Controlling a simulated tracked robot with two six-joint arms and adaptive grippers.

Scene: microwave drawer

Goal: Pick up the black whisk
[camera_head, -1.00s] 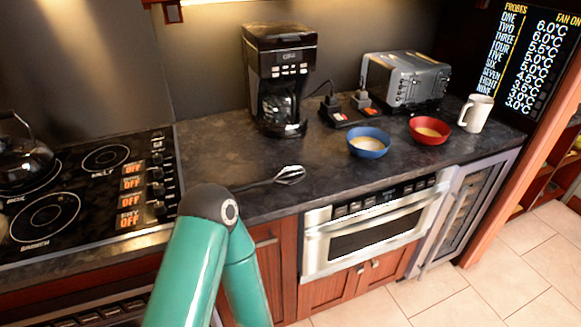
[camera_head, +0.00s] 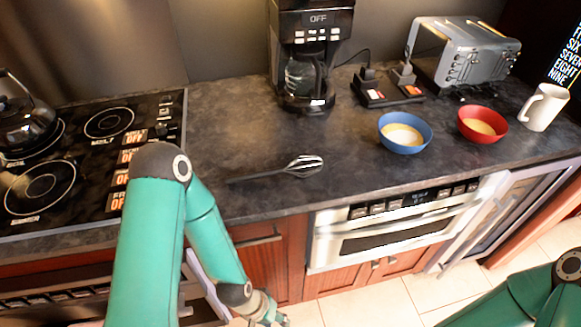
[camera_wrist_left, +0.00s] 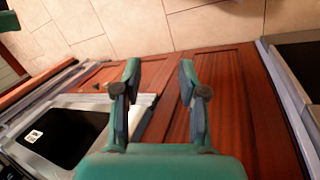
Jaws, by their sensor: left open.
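The black whisk (camera_head: 280,170) lies on the dark countertop in the head view. Its wire head points right and its dark handle points left. My left gripper (camera_head: 272,318) is low in front of the cabinets, below the counter edge and apart from the whisk. In the left wrist view the left gripper (camera_wrist_left: 158,88) is open, with nothing between its fingers, facing the wooden cabinet doors and floor. The whisk does not show in the left wrist view. Part of my right arm shows at the lower right of the head view, but its gripper is out of frame.
A blue bowl (camera_head: 405,132) and a red bowl (camera_head: 482,124) stand right of the whisk. A coffee maker (camera_head: 308,60) is behind it, and the cooktop (camera_head: 70,150) is to the left. The microwave drawer (camera_head: 400,228) is under the counter. Counter around the whisk is clear.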

